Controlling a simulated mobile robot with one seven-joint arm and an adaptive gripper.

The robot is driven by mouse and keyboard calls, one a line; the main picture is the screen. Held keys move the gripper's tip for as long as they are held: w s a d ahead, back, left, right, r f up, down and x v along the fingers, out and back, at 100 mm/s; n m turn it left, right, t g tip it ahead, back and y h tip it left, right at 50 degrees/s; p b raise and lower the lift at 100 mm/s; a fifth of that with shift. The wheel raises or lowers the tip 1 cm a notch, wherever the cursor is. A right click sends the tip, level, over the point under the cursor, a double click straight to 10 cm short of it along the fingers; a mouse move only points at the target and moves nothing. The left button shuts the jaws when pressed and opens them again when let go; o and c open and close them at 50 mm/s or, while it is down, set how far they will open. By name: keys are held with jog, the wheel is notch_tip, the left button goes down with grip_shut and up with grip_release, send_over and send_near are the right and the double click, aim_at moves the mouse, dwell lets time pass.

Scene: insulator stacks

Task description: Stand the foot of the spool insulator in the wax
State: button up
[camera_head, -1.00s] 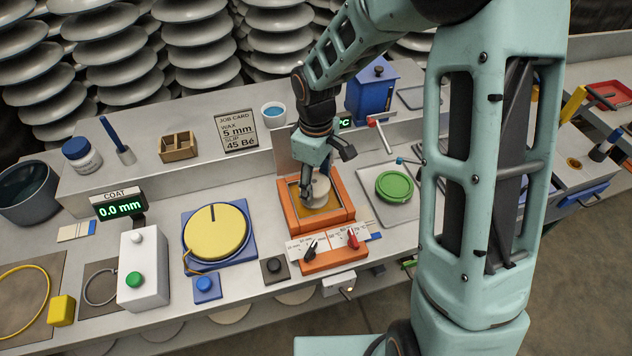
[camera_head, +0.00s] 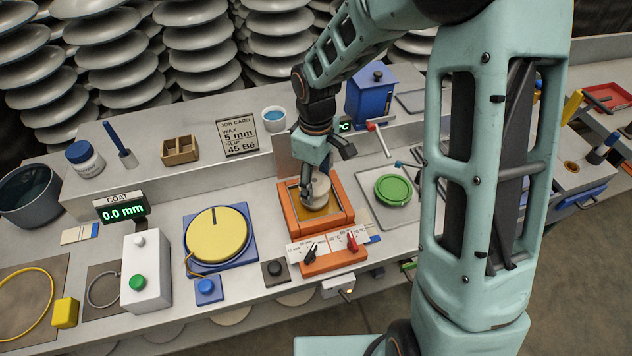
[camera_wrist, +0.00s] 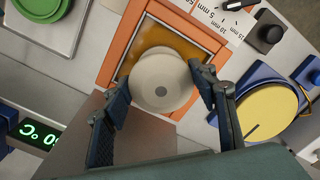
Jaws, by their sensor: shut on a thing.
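The spool insulator (camera_wrist: 162,82) is a pale grey round piece with a small dark hole in its top. My gripper (camera_wrist: 160,88) is shut on it, one finger on each side. The wax (camera_wrist: 182,48) is an amber pool inside the square orange frame of the wax bath (camera_wrist: 121,37). The insulator is over the wax, inside the frame, in both views. It also shows in the head view (camera_head: 317,190), beneath my gripper (camera_head: 308,188). Its foot is hidden, so I cannot tell whether it touches the wax or its floor.
Red and black knobs with printed scales (camera_head: 326,247) sit at the bath's front. A yellow turntable (camera_head: 217,235) stands left and a green lid (camera_head: 393,190) right. The job card (camera_head: 238,135) reads wax 5 mm, slip 45 Bé. The coat display (camera_head: 122,211) reads 0.0 mm.

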jog(key=shift+r+p, duration=2.7)
jog(key=shift+r, duration=1)
